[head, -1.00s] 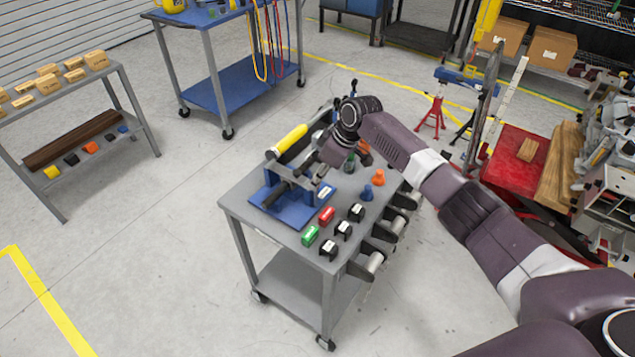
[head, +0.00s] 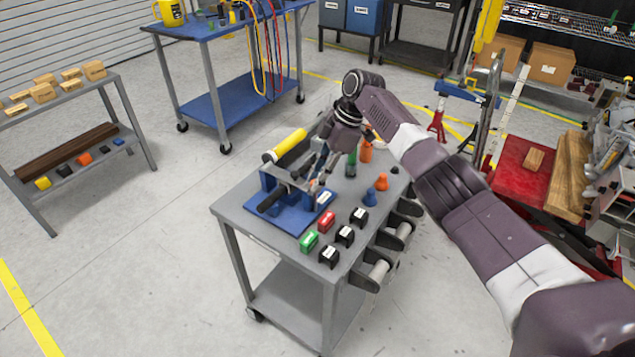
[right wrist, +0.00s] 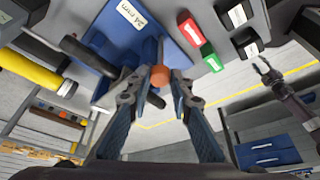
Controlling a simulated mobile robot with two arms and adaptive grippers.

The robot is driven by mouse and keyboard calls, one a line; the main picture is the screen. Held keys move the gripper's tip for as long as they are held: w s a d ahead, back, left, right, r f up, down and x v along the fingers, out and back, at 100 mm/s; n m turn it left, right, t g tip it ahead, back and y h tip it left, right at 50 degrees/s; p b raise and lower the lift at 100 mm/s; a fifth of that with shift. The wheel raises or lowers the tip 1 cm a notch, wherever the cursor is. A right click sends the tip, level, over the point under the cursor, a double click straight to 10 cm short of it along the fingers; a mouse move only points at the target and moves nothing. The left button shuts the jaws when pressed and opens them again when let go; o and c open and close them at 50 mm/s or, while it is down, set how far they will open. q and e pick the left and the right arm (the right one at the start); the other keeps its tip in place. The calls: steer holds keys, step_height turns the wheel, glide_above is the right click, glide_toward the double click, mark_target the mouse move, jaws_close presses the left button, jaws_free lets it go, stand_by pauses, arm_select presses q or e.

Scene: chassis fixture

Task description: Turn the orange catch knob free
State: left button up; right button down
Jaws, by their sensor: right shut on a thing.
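The orange catch knob (right wrist: 159,77) sits between the fingertips of my right gripper (right wrist: 159,84) in the right wrist view, and the fingers are shut on it. In the head view my right gripper (head: 318,180) points down at the near right side of the blue fixture (head: 268,182), and the fingers mostly hide the knob. The fixture stands on a blue base plate (head: 290,219) with a yellow-gripped handle (head: 285,146) behind it. My left gripper (right wrist: 263,69) shows at the right of the right wrist view, open and empty, away from the fixture.
The fixture is on a grey cart (head: 240,208). A green block (head: 309,240), a red block (head: 327,222) and several black labelled blocks stand in front. Blue (head: 368,195) and orange (head: 382,182) pieces stand to the right. The floor left of the cart is clear.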

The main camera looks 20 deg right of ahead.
stand_by(0.4)
steer(key=c, duration=1.7)
jaws_free()
steer(key=shift+c, duration=0.2)
steer(key=shift+d+r, duration=0.1)
steer(key=v, duration=1.1)
steer(key=shift+r, duration=0.4)
steer(key=shift+f, duration=0.1)
